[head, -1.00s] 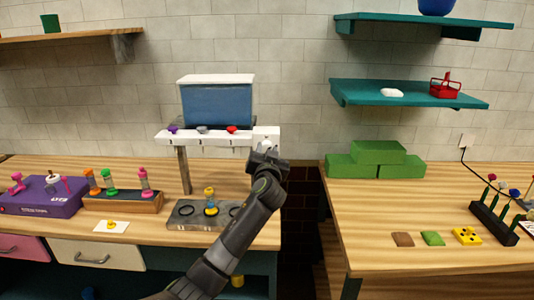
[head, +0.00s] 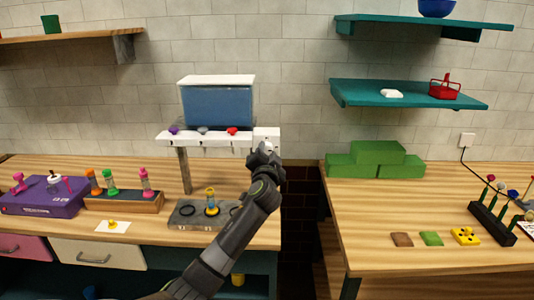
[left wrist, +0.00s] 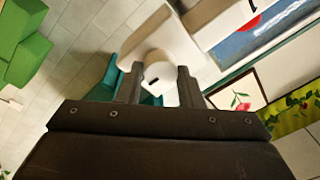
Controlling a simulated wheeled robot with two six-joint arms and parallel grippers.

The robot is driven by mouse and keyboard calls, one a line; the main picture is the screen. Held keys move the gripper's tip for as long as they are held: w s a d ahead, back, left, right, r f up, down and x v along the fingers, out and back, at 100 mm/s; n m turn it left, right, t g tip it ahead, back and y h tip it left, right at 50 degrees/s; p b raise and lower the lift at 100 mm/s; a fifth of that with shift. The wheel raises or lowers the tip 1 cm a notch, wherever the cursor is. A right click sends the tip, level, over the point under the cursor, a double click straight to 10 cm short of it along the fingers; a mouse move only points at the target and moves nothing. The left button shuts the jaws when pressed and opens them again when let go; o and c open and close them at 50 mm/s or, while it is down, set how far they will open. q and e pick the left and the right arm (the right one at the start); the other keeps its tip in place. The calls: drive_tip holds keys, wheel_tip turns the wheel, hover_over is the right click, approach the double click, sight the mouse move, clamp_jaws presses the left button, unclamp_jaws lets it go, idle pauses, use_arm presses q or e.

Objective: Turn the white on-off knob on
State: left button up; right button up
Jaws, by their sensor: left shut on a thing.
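The white on-off knob (left wrist: 159,68) shows in the left wrist view, round with a small dark mark on its face. My left gripper (left wrist: 159,88) has one finger on each side of it and is shut on it. In the head view, my left gripper (head: 264,153) is at the white panel (head: 266,133) at the right end of the dispenser's white bar. There the gripper hides the knob. My right gripper is in neither view.
The dispenser's blue tank (head: 217,107) stands above the bar, which has purple, grey and red knobs. Below is a grey tray (head: 180,219) with a yellow-topped bottle. Green blocks (head: 375,160) sit on the right table, across a gap.

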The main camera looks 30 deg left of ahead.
use_arm(q)
drive_tip(key=o, duration=1)
drive_tip(key=shift+c, duration=0.2)
drive_tip(key=shift+s+d+f, duration=0.15)
drive_tip(key=shift+s+d, duration=0.15)
drive_tip(key=shift+s, duration=0.1)
drive_tip(key=b+v, duration=0.4)
drive_tip(key=v, duration=1.2)
drive_tip(key=shift+s+d+b, duration=0.15)
drive_tip(key=shift+b, duration=0.15)
